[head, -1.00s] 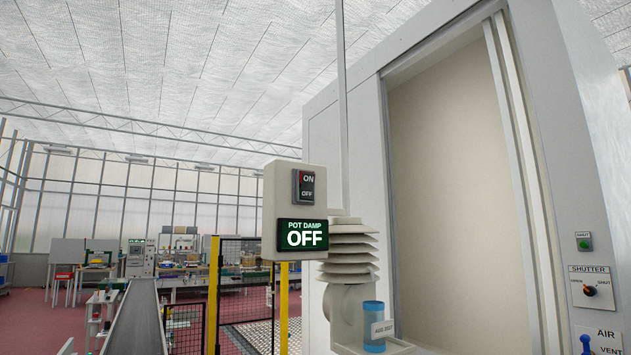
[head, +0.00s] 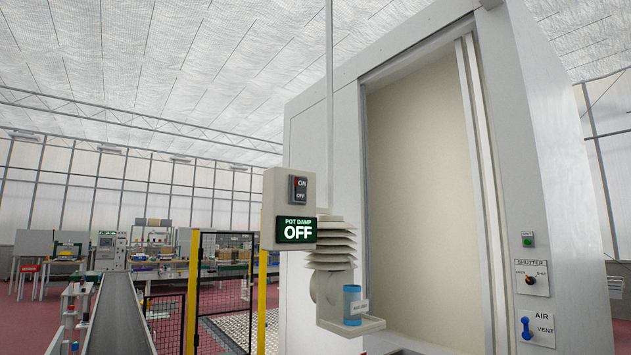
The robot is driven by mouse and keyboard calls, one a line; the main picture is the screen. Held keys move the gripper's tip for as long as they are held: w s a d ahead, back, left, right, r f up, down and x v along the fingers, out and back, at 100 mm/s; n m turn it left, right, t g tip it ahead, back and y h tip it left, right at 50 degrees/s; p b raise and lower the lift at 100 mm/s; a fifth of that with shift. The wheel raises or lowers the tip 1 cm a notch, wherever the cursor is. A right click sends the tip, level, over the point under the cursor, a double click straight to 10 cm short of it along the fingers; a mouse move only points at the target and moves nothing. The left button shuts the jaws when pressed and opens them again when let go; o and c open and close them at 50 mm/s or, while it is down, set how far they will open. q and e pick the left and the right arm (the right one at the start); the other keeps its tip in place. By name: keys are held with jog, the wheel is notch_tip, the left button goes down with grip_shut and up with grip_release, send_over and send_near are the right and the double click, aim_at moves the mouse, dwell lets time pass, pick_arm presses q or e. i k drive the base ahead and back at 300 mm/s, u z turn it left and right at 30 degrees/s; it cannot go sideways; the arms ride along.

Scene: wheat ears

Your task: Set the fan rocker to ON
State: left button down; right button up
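A dark rocker switch (head: 298,190) marked ON at the top and OFF at the bottom sits on a pale control box (head: 275,208) near the middle of the head view. No label reading "fan" shows on it. I cannot tell for sure which half is pressed in. Below it, a black display (head: 297,229) reads "POT DAMP OFF" in lit letters. Neither of my grippers is in view.
A white cabinet (head: 545,120) with a tall recess stands at right, bearing a green button (head: 527,239), a SHUTTER knob (head: 530,280) and a blue AIR/VENT lever (head: 526,328). A blue cup (head: 352,300) stands below a louvred shield (head: 328,245). A conveyor (head: 118,318) and fence (head: 222,275) are at left.

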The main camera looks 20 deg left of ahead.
aim_at(301, 184)
jog(key=z, duration=0.2)
jog(key=i, duration=1.35)
jog(key=u, duration=0.35)
